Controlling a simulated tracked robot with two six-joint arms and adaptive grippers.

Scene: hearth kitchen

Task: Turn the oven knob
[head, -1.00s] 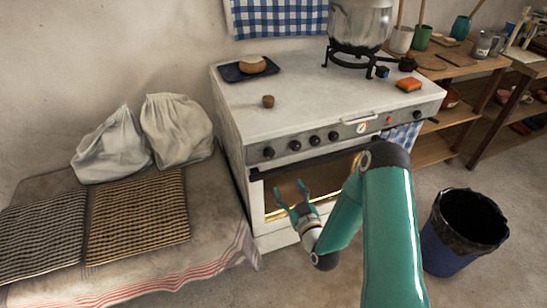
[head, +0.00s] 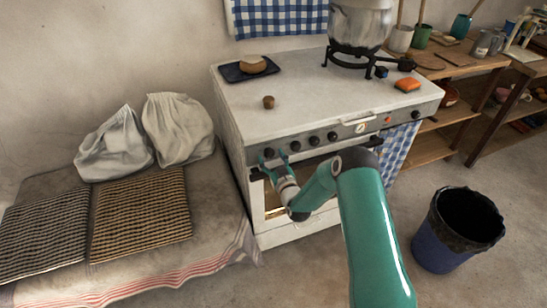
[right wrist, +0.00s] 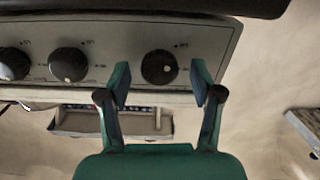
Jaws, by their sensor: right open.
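The oven (head: 300,130) is a white stove with a grey front panel and a row of black knobs. My right gripper (head: 273,160) is open in front of the panel's left end, at the leftmost knob (head: 268,152). In the right wrist view that black knob (right wrist: 159,67) with a pale dot lies between the two teal fingertips (right wrist: 160,82), with gaps on both sides. Whether the fingers reach around it in depth, I cannot tell. Further knobs, such as one beside it (right wrist: 69,64), sit apart from the fingers. My left gripper is not in view.
A cloth-covered table with sacks (head: 178,130) is at left. A bin (head: 440,245) stands on the floor at right.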

